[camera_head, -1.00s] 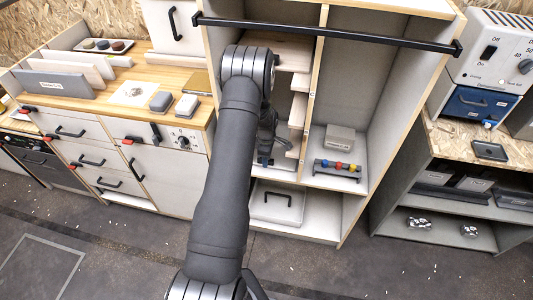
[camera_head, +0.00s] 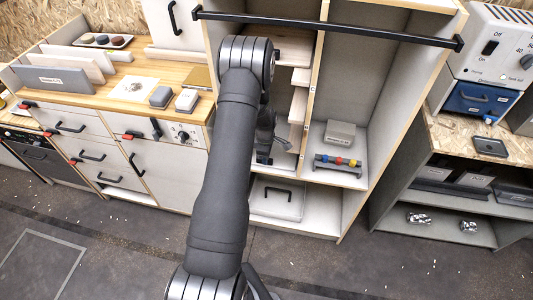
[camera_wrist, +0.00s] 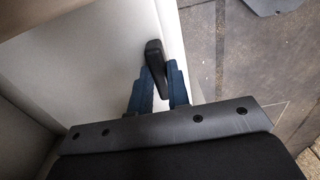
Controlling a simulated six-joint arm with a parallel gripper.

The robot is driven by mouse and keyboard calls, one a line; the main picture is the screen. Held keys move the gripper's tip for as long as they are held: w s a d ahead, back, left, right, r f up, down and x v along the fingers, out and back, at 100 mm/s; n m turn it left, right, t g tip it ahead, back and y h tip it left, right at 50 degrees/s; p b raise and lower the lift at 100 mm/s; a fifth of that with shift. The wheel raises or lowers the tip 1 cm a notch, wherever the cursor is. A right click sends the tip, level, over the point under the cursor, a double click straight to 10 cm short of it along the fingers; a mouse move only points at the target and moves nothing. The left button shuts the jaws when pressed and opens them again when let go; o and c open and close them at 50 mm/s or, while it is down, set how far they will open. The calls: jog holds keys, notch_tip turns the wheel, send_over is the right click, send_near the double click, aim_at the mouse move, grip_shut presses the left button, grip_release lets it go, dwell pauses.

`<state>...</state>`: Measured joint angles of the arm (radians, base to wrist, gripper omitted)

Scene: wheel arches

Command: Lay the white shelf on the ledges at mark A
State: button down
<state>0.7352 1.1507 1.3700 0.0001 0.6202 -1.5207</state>
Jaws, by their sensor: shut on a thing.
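My gripper (camera_head: 268,157) is low in the left bay of the tall cabinet (camera_head: 390,110), partly hidden by my arm. In the wrist view its blue fingers (camera_wrist: 160,88) are shut on a black bar (camera_wrist: 154,58), like a handle. A broad white surface (camera_wrist: 110,48) lies behind the bar; I cannot tell whether the two are joined. A pale flat board (camera_head: 292,48) is high in the left bay; I cannot tell whether it is the white shelf. Pale ledge-like blocks (camera_head: 298,106) step down the bay's divider. Mark A cannot be made out.
A black rail (camera_head: 330,32) crosses the cabinet front. A white panel with a black handle (camera_head: 278,204) is in the lower left compartment. A grey box (camera_head: 340,134) and a rack with coloured knobs (camera_head: 338,165) stand in the right bay. The floor in front is open.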

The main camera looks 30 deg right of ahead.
jog(key=shift+s+a, duration=2.35)
jog(key=c, duration=1.3)
grip_release()
jog(key=shift+r, duration=0.15)
notch_tip(320, 180, up, 17)
notch_tip(320, 180, down, 15)
jog(key=shift+f, duration=0.2)
jog(key=shift+r, duration=0.1)
